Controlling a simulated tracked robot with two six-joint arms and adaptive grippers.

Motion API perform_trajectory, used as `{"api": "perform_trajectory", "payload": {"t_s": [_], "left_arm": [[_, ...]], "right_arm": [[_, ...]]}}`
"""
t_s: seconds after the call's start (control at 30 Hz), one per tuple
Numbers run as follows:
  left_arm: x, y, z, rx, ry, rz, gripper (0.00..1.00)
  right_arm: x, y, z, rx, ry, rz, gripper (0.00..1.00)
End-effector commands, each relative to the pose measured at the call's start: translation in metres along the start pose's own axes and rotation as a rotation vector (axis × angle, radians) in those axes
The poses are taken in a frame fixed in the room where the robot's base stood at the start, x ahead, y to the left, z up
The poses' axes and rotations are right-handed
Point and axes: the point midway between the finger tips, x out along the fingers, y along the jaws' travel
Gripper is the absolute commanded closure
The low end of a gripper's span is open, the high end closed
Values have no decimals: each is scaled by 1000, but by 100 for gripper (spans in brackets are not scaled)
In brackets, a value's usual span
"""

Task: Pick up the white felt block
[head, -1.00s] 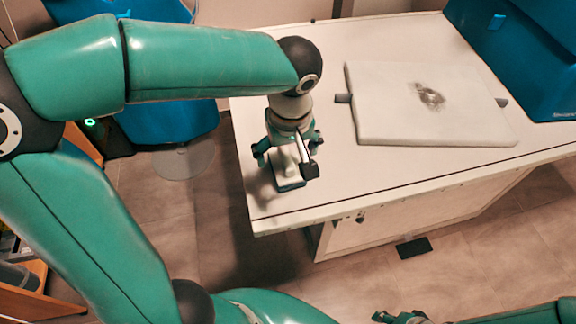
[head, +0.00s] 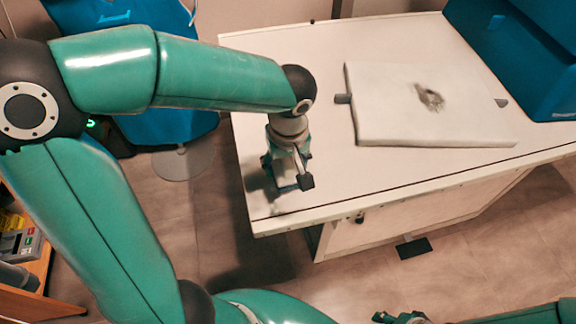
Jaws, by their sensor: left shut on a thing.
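My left gripper (head: 287,175) points down over the near left corner of the white table (head: 330,192). It is shut on the white felt block (head: 284,180), which shows only in part between the fingers, with a bluish lower edge. The fingers and wrist hide most of the block. I cannot tell whether the block touches the tabletop. My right gripper (head: 402,318) shows only in part at the bottom edge, and its fingers are not clear.
A white slab (head: 385,110) with a dark smudge (head: 430,98) lies on the table to the right of my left gripper, with grey tabs at its sides. A large blue machine (head: 525,55) stands at the back right. The table's front edge is close to the gripper.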

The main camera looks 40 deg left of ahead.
Motion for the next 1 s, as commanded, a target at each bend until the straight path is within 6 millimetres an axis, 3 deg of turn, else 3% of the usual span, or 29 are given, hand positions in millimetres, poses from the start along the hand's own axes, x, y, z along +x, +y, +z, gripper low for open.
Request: {"api": "perform_trajectory", "payload": {"t_s": [0.37, 0.57, 0.77, 1.0], "left_arm": [[-3, 0, -1, -1, 1, 1, 72], [-19, 1, -3, -1, 3, 3, 72], [-56, 1, -9, -1, 4, 6, 72], [-124, 2, -19, 1, 4, 7, 72]], "right_arm": [[0, 0, 0, 0, 0, 0, 60], [-2, -1, 0, 0, 0, 0, 60], [-7, -2, 0, 0, 0, 0, 60], [-14, -5, 0, 0, 0, 0, 60]]}}
